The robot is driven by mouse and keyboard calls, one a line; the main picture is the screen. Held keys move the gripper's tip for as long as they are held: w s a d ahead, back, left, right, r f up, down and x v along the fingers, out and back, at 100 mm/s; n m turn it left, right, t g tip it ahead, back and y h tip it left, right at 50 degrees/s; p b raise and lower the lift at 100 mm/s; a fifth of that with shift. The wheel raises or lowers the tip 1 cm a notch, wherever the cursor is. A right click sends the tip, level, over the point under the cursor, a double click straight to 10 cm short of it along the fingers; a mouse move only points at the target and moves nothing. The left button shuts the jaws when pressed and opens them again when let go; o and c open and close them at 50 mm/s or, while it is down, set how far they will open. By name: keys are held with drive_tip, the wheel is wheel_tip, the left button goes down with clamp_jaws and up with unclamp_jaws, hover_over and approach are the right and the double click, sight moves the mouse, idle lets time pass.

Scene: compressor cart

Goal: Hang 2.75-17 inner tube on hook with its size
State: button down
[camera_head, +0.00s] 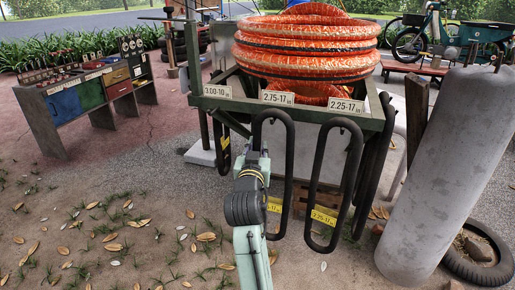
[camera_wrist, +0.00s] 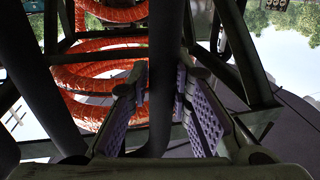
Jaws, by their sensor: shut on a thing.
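A long black inner tube (camera_head: 290,165) stands upright under the 2.75-17 sign (camera_head: 279,97) on the cart's front rail. Its top loop is at the rail. I cannot make out the hook or whether the loop is over it. A yellow tag ending in "17" (camera_head: 275,206) shows low by this tube. My gripper (camera_head: 256,158) is at the tube's left strand, mostly hidden behind my own arm. In the wrist view my gripper (camera_wrist: 158,110), with purple ridged pads, is shut on the dark tube (camera_wrist: 166,75) running between its fingers.
A second black tube (camera_head: 353,160) with a yellow tag (camera_head: 324,216) hangs under the 2.25-17 sign (camera_head: 346,105). The 3.00-10 sign (camera_head: 217,92) is at the left. Coiled orange hose (camera_head: 305,50) tops the cart. A grey cylinder (camera_head: 440,170) leans at the right; the ground front left is open.

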drive_tip(key=c, duration=1.4)
unclamp_jaws()
drive_tip(key=shift+s, duration=0.1)
